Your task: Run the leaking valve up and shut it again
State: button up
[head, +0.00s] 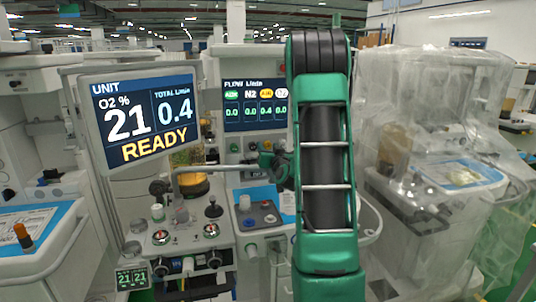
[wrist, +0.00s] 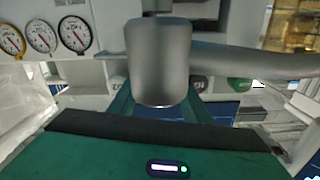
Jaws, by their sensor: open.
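The flow screen (head: 254,103) shows four columns. The third, under a yellow label, reads 0.4 and the others read 0.0. The unit screen (head: 140,118) reads O2 21 %, total 0.4 and READY. Below the flow screen is a row of small valve knobs (head: 234,147), partly hidden by my arm. My gripper (head: 273,162) is at the right end of this row. In the wrist view my open gripper (wrist: 163,108) has its green fingers either side of a grey cylinder that hides the tips. I cannot tell which knob is between them. A green knob (wrist: 240,85) shows to the right.
Three gauges (wrist: 41,36) sit left in the wrist view. A plastic-draped cart (head: 430,160) stands close on the right.

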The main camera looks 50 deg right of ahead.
jog(key=v, duration=1)
jog(key=shift+a, duration=0.2)
dwell(0.4)
